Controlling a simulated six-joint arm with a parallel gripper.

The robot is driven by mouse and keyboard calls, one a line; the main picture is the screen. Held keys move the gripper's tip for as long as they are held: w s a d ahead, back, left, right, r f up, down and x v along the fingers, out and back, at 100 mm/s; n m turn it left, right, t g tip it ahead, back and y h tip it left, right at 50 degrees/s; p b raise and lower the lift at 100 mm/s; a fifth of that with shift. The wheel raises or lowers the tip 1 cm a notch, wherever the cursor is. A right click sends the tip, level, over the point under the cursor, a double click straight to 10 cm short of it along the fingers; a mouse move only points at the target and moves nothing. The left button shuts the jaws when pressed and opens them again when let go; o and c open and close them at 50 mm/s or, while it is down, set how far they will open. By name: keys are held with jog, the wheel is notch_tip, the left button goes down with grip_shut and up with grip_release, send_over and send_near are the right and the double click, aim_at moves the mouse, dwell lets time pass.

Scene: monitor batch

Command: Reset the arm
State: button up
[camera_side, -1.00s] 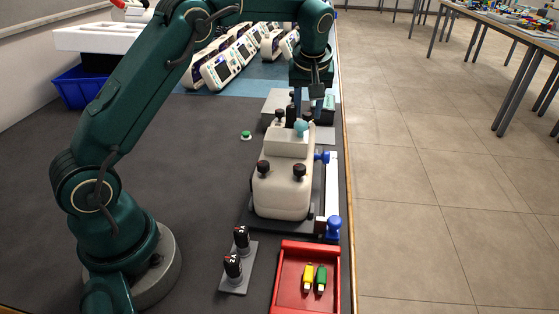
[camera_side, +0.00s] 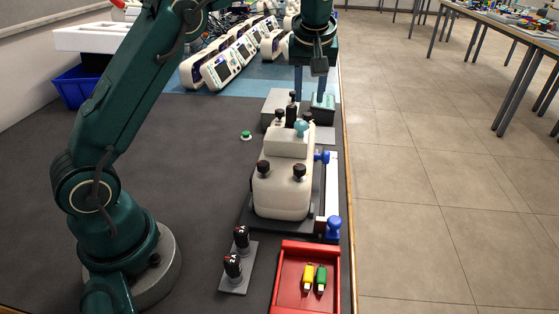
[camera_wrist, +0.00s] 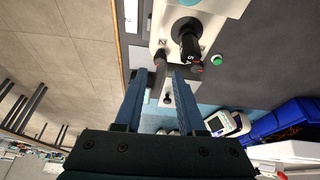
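My gripper (camera_side: 311,94) hangs above the far end of the white device (camera_side: 282,190), its two blue fingers apart with nothing held. In the wrist view my gripper (camera_wrist: 156,72) also shows spread blue fingers, with the device's dark fittings beyond and between them. The white device stands upright on a dark base and carries several black knobs (camera_side: 299,171) and a light-blue ball-like part (camera_side: 301,128). In the wrist view a black knob marked "5 A" (camera_wrist: 188,45) sits on it, clear of the fingers.
A red tray (camera_side: 282,285) holds a yellow and a green stick. Two black knobs stand on a grey plate (camera_side: 235,284). A green button (camera_side: 246,135) is on the dark table. White monitors (camera_side: 222,70) line the back, near a blue bin (camera_side: 78,92). The table's left-middle is clear.

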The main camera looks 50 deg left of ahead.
jog(key=s+d+r+m+t+h, duration=0.1)
jog(key=s+d+r+m+t, duration=0.2)
jog(key=s+r, duration=0.75)
jog(key=s+d+f+m+h, duration=0.1)
jog(key=s+d+f+m, duration=0.2)
jog(key=s+f, duration=0.2)
jog(key=s+d+f+m+h, duration=0.1)
jog(key=s+d+f+m, duration=0.2)
jog(key=s+f, duration=0.3)
jog(key=s, duration=0.3)
jog(key=shift+s+m, duration=0.15)
jog(key=shift+m, duration=0.25)
jog(key=shift+a+f, duration=0.1)
